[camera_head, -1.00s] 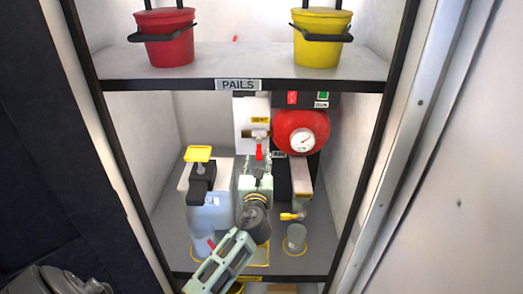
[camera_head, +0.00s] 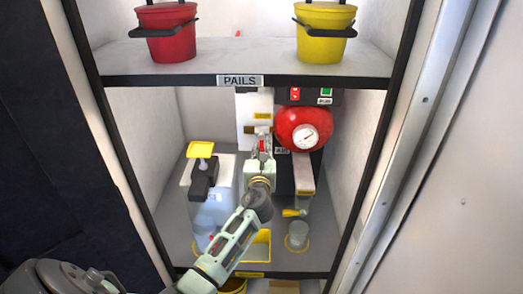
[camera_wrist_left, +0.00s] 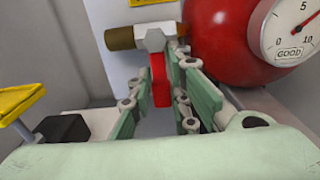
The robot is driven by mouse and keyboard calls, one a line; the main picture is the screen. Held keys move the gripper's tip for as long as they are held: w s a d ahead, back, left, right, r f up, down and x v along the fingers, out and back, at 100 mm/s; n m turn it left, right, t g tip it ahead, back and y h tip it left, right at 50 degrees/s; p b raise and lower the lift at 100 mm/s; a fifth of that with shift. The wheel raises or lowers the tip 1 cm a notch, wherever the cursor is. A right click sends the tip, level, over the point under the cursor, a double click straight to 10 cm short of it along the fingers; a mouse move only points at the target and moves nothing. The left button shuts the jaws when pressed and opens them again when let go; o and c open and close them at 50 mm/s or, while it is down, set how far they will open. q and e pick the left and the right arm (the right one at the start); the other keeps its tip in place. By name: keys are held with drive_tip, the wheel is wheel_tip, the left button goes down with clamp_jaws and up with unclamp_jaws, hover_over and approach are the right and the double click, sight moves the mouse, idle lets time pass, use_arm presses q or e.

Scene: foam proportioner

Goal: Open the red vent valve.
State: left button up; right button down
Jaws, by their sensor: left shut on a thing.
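The red vent valve handle (camera_head: 262,146) hangs down from the valve body under the yellow label on the white panel at the back of the middle shelf. In the left wrist view the red handle (camera_wrist_left: 159,83) points down from a pale valve body (camera_wrist_left: 156,40) with a brass pipe end (camera_wrist_left: 119,38) on its left. My left gripper (camera_head: 261,152) reaches up to the handle, and its green fingers (camera_wrist_left: 158,92) are shut on it from both sides. The fingers hide part of the handle in the head view. My right gripper is not in view.
A red round tank (camera_head: 304,129) with a gauge is close to the right of the valve. A white jug with a yellow pump top (camera_head: 201,149) stands left of my arm. A small grey cup (camera_head: 298,234) stands right. The pail shelf edge (camera_head: 300,82) is above.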

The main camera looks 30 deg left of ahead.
use_arm(q)
clamp_jaws()
